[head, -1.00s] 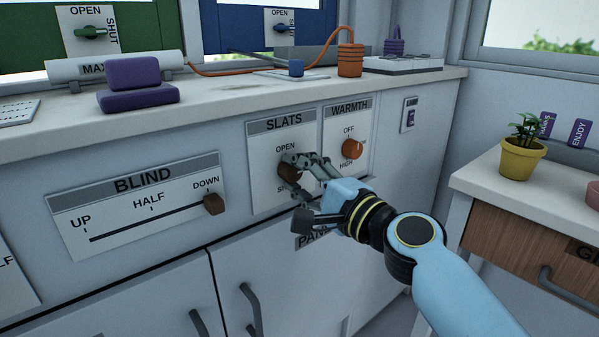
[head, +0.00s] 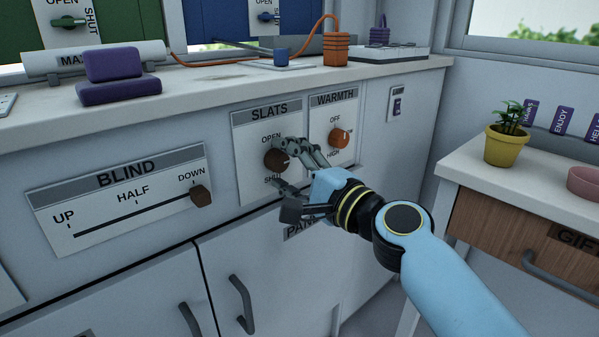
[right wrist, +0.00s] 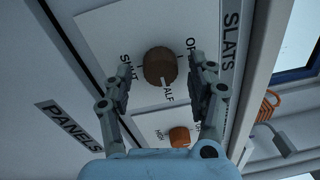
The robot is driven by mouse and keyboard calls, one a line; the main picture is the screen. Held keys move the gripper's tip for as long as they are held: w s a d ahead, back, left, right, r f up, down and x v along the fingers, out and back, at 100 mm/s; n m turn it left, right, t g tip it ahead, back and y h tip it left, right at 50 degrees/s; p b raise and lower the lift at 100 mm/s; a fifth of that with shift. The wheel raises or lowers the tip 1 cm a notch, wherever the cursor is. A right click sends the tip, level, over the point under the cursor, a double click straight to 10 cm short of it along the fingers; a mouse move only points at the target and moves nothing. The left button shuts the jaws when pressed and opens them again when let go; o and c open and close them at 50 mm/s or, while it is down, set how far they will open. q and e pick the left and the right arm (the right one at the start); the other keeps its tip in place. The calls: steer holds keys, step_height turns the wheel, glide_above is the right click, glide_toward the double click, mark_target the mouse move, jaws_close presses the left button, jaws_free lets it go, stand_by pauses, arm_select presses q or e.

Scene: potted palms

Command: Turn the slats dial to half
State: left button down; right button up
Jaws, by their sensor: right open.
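The slats dial (head: 276,159) is a round brown knob on a white plate headed SLATS (head: 268,113), on the cabinet front. In the right wrist view the dial (right wrist: 160,66) shows a white mark on its lower side, pointing toward the partly hidden HALF label. OPEN and SHUT stand to either side. My right gripper (head: 281,164) is open, with one finger above the dial and one below it. In the right wrist view its fingers (right wrist: 160,82) stand on both sides of the dial with gaps. My left gripper is out of view.
The orange warmth dial (head: 339,138) sits just right of the slats plate. The blind slider (head: 201,195) is at DOWN on the left. Cabinet handles (head: 240,303) stick out below. A plant in a yellow pot (head: 506,148) stands on the right-hand counter.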

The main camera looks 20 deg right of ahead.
steer(key=v, duration=1.1)
steer(key=shift+s, duration=0.35)
steer(key=shift+d, duration=0.1)
steer(key=s+d+f+n+g+h+p, duration=0.2)
steer(key=s+f+g, duration=0.15)
steer(key=f, duration=0.75)
steer(key=s+d+f+n+g+h+p, duration=0.15)
steer(key=s+f, duration=0.35)
steer(key=f, duration=0.6)
steer(key=s+d+f+n+g+h+p, duration=0.15)
steer(key=s+f+g, duration=0.25)
steer(key=f, duration=0.7)
steer(key=s+d+f+n+g, duration=0.1)
steer(key=s+f+n, duration=0.3)
steer(key=s, duration=0.6)
steer(key=s+d+f+n+g+h, duration=0.1)
steer(key=s+d+f+n+g, duration=0.1)
steer(key=s+f, duration=0.4)
steer(key=s+d+f+n+g+h+p, duration=0.1)
steer(key=s+f+n+g, duration=0.4)
steer(key=s, duration=1.1)
steer(key=shift+d+n, duration=0.3)
steer(key=shift+d, duration=0.25)
